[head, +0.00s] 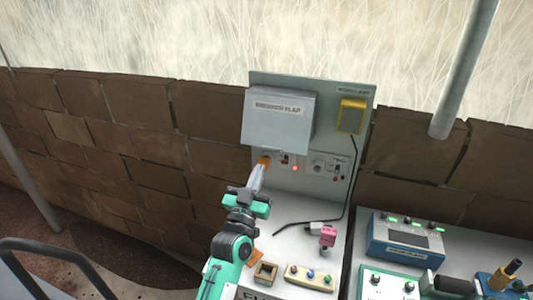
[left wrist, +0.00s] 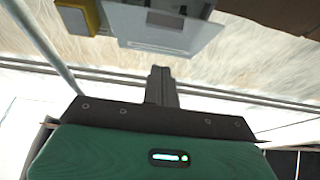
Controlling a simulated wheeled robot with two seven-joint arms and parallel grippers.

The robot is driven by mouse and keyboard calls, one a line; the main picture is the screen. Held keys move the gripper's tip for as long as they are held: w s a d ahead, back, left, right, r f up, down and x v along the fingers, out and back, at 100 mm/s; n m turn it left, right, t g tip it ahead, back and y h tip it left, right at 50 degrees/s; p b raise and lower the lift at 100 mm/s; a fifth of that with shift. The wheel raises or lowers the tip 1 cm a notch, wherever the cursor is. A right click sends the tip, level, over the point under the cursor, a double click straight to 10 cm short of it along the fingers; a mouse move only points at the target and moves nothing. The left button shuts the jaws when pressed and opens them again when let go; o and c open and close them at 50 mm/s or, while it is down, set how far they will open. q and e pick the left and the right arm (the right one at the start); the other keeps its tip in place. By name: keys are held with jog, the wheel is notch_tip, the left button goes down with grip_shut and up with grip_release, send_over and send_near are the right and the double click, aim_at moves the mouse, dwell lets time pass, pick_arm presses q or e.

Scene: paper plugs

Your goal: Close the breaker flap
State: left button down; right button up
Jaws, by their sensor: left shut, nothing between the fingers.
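The breaker flap (head: 280,127) is a light grey cover, labelled "BREAKER FLAP", on the upper part of the grey upright panel (head: 345,215). It stands out from the panel; I cannot tell how far it is swung. In the left wrist view the flap (left wrist: 150,40) is at the top, beyond my fingertips. My left gripper (head: 262,168) is just below the flap's lower edge, in front of the panel. Its dark fingers (left wrist: 161,72) are together and empty in the left wrist view. An orange part shows at its tip in the head view. My right gripper is not in view.
A yellow box (head: 351,116) with a black cable is right of the flap. A red light (head: 295,168) and small switches sit below it. A pink plug (head: 328,236) and a wooden block (head: 266,272) stand on the ledge. A blue device (head: 405,238) is at right.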

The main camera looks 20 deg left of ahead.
pick_arm(q)
jog(key=w+p, duration=0.2)
jog(key=w, duration=0.5)
jog(key=shift+w+d, duration=0.15)
jog(key=w+f+t+b, duration=0.1)
jog(key=w+f+b, duration=0.2)
jog(key=w+b, duration=0.3)
jog(key=b, duration=0.3)
jog(key=shift+w+f, duration=0.25)
jog(key=shift+d, duration=0.1)
